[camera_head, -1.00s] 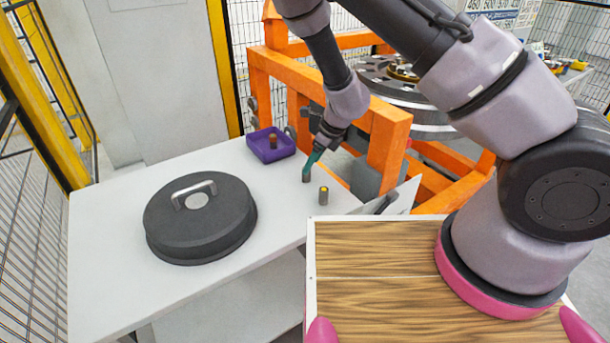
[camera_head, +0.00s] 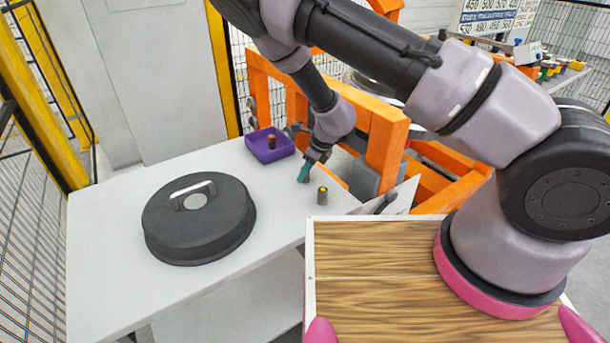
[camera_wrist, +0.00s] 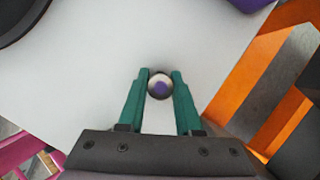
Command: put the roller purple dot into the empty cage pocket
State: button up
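A second roller, dark with a yellow dot (camera_head: 322,195), stands upright on the table just right of my gripper. The cage and its empty pocket cannot be made out.
A purple tray (camera_head: 257,152) holding a brown peg-like piece stands behind my gripper. A dark round lid with a handle (camera_head: 198,225) lies on the white table (camera_head: 110,205) to the left. The orange gantry frame (camera_head: 388,150) rises close on the right.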

grip_shut()
jog(key=shift+r, duration=0.1)
